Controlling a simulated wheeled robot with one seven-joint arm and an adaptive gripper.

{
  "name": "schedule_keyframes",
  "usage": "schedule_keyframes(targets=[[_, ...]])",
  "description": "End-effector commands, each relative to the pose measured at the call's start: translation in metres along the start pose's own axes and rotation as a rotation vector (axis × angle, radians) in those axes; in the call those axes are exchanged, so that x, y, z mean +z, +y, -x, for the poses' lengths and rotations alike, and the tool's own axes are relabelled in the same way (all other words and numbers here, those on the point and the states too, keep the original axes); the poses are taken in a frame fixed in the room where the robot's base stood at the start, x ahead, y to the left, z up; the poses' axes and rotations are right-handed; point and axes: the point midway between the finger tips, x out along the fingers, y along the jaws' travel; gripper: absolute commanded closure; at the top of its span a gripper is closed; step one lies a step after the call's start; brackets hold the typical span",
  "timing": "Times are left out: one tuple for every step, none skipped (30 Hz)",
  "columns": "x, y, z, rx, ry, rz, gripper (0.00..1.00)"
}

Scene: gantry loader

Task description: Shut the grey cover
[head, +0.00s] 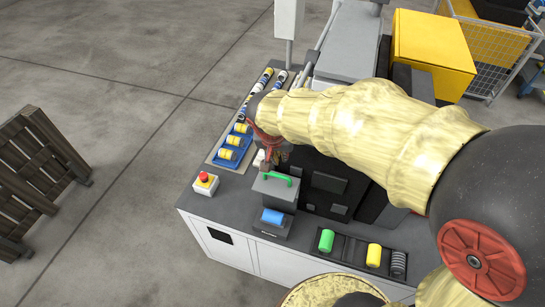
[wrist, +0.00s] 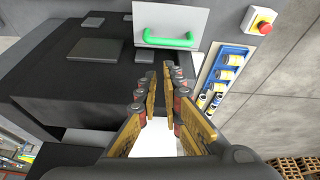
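The grey cover (head: 273,192) with its green handle (head: 279,179) stands raised at the back of a small holder on the machine's bench. A blue cylinder (head: 272,216) sits in front of it in the holder. In the wrist view the cover (wrist: 205,18) is at the top, with the green handle (wrist: 163,38) along its lower edge. My gripper (head: 266,165) is just behind the cover in the head view. In the wrist view my gripper's fingers (wrist: 160,72) are apart with nothing between them, short of the handle. Any contact with the cover cannot be told.
A red emergency button (head: 204,177) is left of the cover. A blue tray (head: 232,146) of yellow cylinders lies behind that. Green (head: 326,240) and yellow (head: 374,255) cylinders stand to the right. The dark machine block (wrist: 85,75) is beside my gripper.

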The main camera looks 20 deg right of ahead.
Motion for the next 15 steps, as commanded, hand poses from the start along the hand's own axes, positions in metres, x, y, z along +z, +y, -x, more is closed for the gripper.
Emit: schedule_keyframes(targets=[[-0.002, 0.0, 0.0, -0.001, 0.006, -0.04, 0.97], [-0.002, 0.0, 0.0, -0.003, 0.009, -0.064, 0.99], [-0.002, -0.001, 0.0, -0.005, 0.01, -0.09, 1.0], [-0.003, -0.001, 0.0, -0.006, 0.01, -0.105, 1.0], [-0.003, -0.001, -0.001, -0.006, 0.01, -0.116, 1.0], [-0.002, -0.001, -0.002, -0.006, 0.009, -0.125, 1.0], [-0.002, -0.001, -0.004, -0.006, 0.009, -0.129, 1.0], [-0.002, -0.001, -0.006, -0.005, 0.009, -0.131, 1.0], [-0.002, -0.001, -0.01, -0.004, 0.008, -0.131, 1.0], [-0.002, -0.001, -0.013, -0.004, 0.007, -0.13, 1.0], [-0.002, -0.001, -0.018, -0.004, 0.007, -0.13, 1.0], [-0.002, 0.0, -0.024, -0.003, 0.006, -0.128, 1.0], [-0.002, 0.0, -0.029, -0.003, 0.006, -0.128, 1.0], [-0.002, 0.0, -0.035, -0.003, 0.006, -0.128, 1.0], [-0.002, 0.0, -0.042, -0.002, 0.005, -0.13, 1.0]])
